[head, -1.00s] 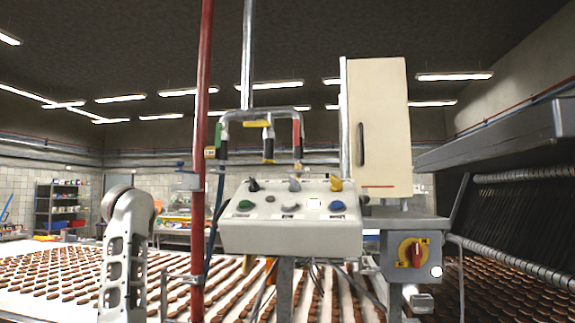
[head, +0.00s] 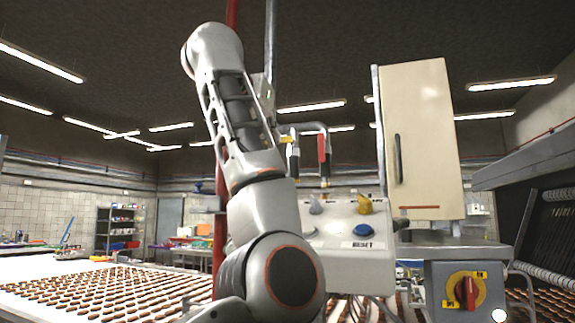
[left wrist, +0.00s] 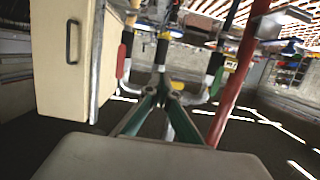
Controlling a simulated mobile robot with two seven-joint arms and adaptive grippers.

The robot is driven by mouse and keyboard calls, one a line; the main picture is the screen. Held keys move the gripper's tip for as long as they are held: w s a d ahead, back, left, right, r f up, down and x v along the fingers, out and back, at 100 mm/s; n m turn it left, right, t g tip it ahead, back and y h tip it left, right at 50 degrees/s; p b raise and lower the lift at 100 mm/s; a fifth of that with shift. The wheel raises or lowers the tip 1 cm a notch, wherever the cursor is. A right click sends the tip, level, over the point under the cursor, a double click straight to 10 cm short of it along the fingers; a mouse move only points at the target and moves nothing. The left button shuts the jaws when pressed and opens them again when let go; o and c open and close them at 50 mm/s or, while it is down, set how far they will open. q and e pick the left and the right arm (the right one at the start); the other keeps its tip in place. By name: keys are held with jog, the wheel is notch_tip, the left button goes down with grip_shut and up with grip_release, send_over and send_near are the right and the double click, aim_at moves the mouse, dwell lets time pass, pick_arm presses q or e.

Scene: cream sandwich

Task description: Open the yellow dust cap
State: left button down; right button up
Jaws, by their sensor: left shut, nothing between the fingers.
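The yellow dust cap (head: 285,139) appears as a small yellow piece on the middle branch of the metal pipe frame, partly hidden behind my left arm in the head view. In the left wrist view, which looks upside down, a yellow part (left wrist: 164,36) shows on the middle branch beyond the fingertips. My left gripper (left wrist: 162,82) is shut and empty, with its fingers pointing at the pipe frame. I cannot tell whether it touches the frame. In the head view, my left arm hides most of that gripper. My right gripper is not in view.
A red-handled branch (head: 324,148) hangs right of the yellow part. The control panel (head: 345,225) stands below, with a cream cabinet (head: 420,140) at right. A red vertical pipe (left wrist: 240,70) runs close by. Cookie-covered conveyor (head: 100,285) spreads at lower left.

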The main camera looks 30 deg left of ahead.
pick_arm(q)
jog(key=p+x, duration=0.2)
jog(key=x, duration=0.8)
jog(key=shift+a+p, duration=0.2)
jog(key=shift+p, duration=0.2)
notch_tip(320, 180, down, 3)
jog(key=shift+s+r+b, duration=0.1)
jog(key=shift+s+b, duration=0.05)
jog(key=shift+b, duration=0.15)
jog(key=shift+f, duration=0.65)
jog(key=shift+d, duration=0.1)
